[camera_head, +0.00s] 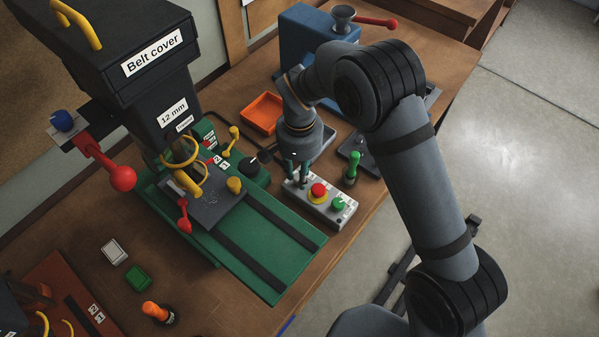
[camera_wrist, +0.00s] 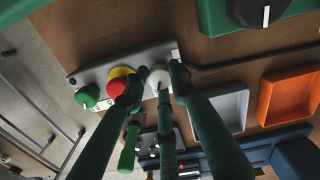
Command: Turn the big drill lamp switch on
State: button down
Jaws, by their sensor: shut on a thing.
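A pale grey control box (camera_head: 320,211) stands on the bench beside the big drill's green base (camera_head: 262,243). It carries a red mushroom button (camera_head: 319,190) on a yellow collar and a green knob (camera_head: 338,204). It also shows in the wrist view (camera_wrist: 136,63), with a white knob (camera_wrist: 158,76) at its other end. My gripper (camera_head: 300,176) points down over that end. In the wrist view its dark green fingers (camera_wrist: 157,84) are closed around the white knob. The head view hides this knob behind the fingers. I cannot read which way the knob points.
The dark drill head (camera_head: 150,75) rises at the left. A green-handled tool (camera_head: 352,165) stands close beside the box. An orange tray (camera_head: 262,113), a grey tray and a blue machine (camera_head: 305,45) lie behind. A black knob (camera_head: 250,168) is left of my gripper. The bench's right edge is near.

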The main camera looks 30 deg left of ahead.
jog(key=n+b, duration=0.2)
jog(key=n, duration=0.3)
jog(key=shift+n, duration=0.3)
jog(key=n, duration=0.5)
jog(key=shift+n+b, duration=0.35)
jog(key=shift+n, duration=0.05)
jog(key=c, duration=1.4)
grip_release()
notch_tip(320, 180, up, 12)
